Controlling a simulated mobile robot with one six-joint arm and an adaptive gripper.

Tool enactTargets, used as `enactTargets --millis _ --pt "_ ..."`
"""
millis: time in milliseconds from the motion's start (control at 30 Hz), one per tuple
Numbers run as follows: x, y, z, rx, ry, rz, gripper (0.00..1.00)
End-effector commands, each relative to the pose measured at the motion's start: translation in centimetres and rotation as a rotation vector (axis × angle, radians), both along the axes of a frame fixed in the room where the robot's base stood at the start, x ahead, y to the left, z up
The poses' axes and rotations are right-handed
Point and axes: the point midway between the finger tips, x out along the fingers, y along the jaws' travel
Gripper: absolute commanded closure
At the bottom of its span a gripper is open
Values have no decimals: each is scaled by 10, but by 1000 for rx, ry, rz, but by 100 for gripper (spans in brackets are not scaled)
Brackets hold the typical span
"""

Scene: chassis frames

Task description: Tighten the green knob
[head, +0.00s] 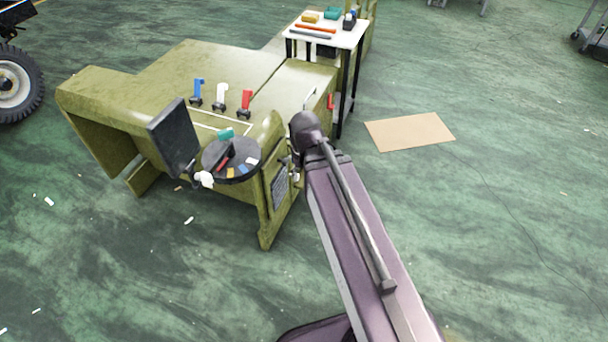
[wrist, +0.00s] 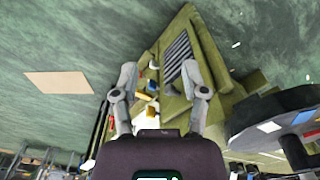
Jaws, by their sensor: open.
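A teal-green piece (head: 227,134) sits at the back edge of a dark round disc (head: 213,155) on the olive chassis. It may be the green knob, but its shape is too small to tell. My gripper (wrist: 160,76) shows in the wrist view with its two grey fingers spread and nothing between them. Past the fingers are the olive chassis with its dark grille (wrist: 177,55) and some small coloured things. The disc (wrist: 262,108) is at the right of the wrist view, apart from the fingers. In the head view my arm ends beside the chassis's right side, mostly hiding my gripper.
A dark upright panel (head: 173,138) stands left of the disc. Blue (head: 197,91), white (head: 221,95) and red (head: 246,101) levers stand behind it. A white table (head: 338,37) with small items is behind the chassis. A cardboard sheet (head: 410,132) lies on open floor right.

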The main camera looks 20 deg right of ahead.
Motion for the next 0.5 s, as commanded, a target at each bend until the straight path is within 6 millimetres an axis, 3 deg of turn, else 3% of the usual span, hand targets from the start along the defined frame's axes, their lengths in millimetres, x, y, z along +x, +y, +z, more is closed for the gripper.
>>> enactTargets --millis 167,333,500 --pt "0 0 0 0 0 0 43" --pt "-17 0 0 0 36 0 43" --pt "-16 0 0 0 38 0 43"
